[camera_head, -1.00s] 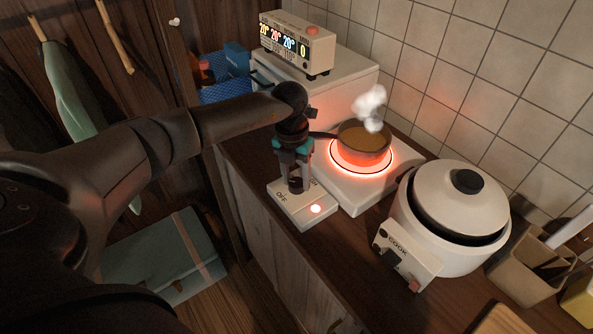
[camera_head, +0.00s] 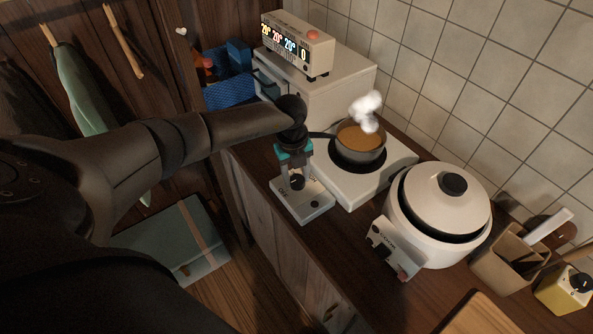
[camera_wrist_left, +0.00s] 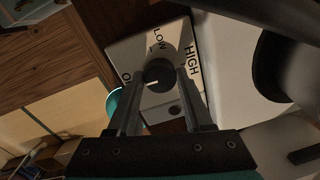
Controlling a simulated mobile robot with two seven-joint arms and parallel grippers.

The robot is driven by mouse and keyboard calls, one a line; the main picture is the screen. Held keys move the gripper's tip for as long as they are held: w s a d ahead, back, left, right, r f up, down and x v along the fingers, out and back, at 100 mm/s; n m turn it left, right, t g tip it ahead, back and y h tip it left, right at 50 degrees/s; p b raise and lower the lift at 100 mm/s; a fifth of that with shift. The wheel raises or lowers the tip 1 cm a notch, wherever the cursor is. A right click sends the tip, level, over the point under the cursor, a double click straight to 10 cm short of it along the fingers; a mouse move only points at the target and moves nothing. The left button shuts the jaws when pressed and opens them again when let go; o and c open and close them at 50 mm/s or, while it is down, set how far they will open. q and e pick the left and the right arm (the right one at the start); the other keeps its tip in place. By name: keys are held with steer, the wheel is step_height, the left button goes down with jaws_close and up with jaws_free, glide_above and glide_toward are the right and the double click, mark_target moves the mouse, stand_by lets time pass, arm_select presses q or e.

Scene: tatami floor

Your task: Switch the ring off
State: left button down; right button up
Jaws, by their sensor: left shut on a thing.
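The ring (camera_head: 345,166) on the white hotplate (camera_head: 350,190) is dark, with a steaming pot (camera_head: 361,148) of brown liquid on it. The control box (camera_head: 315,207) sits in front of the hotplate, and its small lamp is dark. My left gripper (camera_head: 297,178) points down at the box and is shut on the dark knob (camera_wrist_left: 158,76). In the left wrist view, the fingers stand either side of the knob. Its white mark points toward the partly hidden OFF label; LOW and HIGH are readable. My right gripper is not in view.
A white cooker (camera_head: 440,210) with a lid stands right of the hotplate. A display box (camera_head: 298,43) stands on a white cabinet behind. A blue basket (camera_head: 229,92) is behind my arm.

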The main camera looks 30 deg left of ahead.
mark_target(294, 180)
arm_select(q)
steer(key=shift+n, duration=0.4)
steer(key=shift+c, duration=1.5)
jaws_free()
steer(key=shift+r, duration=0.1)
step_height(294, 180, up, 15)
steer(key=p, duration=0.2)
steer(key=shift+s+a, duration=0.3)
steer(key=shift+s, duration=0.15)
steer(key=shift+d, duration=0.1)
